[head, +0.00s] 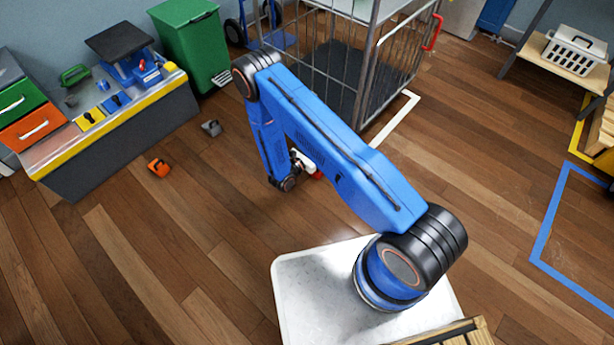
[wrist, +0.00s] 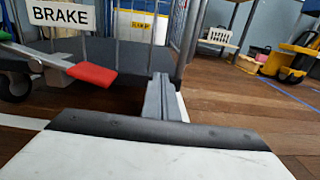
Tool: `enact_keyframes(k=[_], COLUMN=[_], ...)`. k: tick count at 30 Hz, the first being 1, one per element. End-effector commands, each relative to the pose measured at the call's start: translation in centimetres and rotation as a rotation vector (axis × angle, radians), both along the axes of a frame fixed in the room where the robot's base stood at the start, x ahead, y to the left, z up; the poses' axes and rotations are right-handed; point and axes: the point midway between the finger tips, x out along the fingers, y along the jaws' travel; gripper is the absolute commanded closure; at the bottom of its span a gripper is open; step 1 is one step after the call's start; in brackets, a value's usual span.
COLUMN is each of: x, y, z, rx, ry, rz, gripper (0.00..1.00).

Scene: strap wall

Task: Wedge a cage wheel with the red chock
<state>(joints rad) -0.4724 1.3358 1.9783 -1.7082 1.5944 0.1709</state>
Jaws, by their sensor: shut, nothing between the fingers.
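The cage (head: 345,60) stands at the top middle, with a wheel (wrist: 14,86) at the far left of the wrist view. A red pedal (wrist: 91,74) on a lever sits below a BRAKE sign (wrist: 62,14), left of my gripper (wrist: 161,80). My gripper is shut and empty, low in front of the cage, apart from the pedal. In the head view my arm mostly hides it. I cannot make out a clearly red chock. An orange wedge-like piece (head: 158,168) and a grey one (head: 211,128) lie on the floor at left.
A workbench (head: 120,125) with blue and yellow pieces stands at left, beside a green bin (head: 190,45). White tape (head: 395,120) marks the floor by the cage. A shelf with a white basket (head: 575,52) is at right. The front-left floor is clear.

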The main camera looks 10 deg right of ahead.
Motion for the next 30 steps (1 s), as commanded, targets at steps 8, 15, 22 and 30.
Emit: enact_keyframes(k=[8, 15, 22, 30], x=[-2.6, -4.8, -6.5, -6.4], y=[3.9, 7.0, 9.0, 9.0], z=[0.0, 0.0, -1.0, -5.3], rx=[-0.001, 0.0, -0.001, -0.001], ry=[-0.001, 0.0, 0.002, 0.001], rz=[0.004, 0.003, -0.001, 0.0], gripper=[1.0, 1.0, 1.0, 1.0])
